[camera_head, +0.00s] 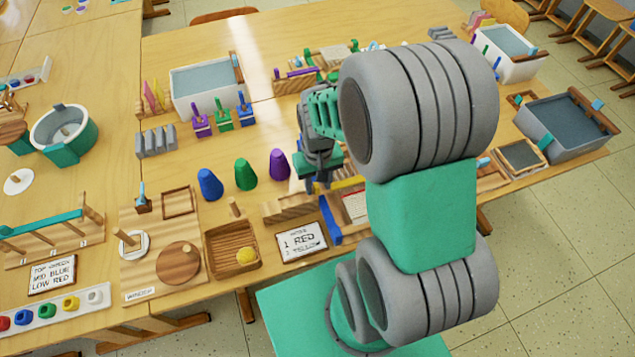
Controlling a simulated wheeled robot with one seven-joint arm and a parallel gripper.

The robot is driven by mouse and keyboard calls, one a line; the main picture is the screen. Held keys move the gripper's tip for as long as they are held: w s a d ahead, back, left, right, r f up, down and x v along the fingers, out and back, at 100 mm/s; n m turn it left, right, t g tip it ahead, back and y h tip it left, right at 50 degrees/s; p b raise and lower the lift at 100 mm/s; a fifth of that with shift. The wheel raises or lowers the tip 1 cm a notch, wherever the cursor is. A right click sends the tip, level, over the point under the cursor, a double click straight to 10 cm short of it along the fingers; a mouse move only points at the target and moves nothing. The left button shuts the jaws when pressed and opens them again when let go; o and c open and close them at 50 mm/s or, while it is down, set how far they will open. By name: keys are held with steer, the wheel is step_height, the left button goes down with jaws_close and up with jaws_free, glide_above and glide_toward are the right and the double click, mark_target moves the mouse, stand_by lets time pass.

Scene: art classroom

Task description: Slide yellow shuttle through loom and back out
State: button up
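My gripper (318,181) points down over the middle of the table, above the loom area, with my arm coming in from the right. Its fingertips are small and partly hidden, so I cannot tell whether they are open or hold anything. A yellow bar, seemingly the yellow shuttle (348,184), lies just right of the fingertips. Its right end is hidden behind my arm. The loom shows a blue upright bar (330,219) and a pale panel with red lines (355,205). The rest of the loom is covered by my arm.
Blue (210,184), green (245,174) and purple (279,165) cones stand behind. A grey-water tub (568,121) stands at right.

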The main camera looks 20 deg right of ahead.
step_height(320, 180, up, 8)
steer(key=shift+f, duration=0.1)
stand_by(0.4)
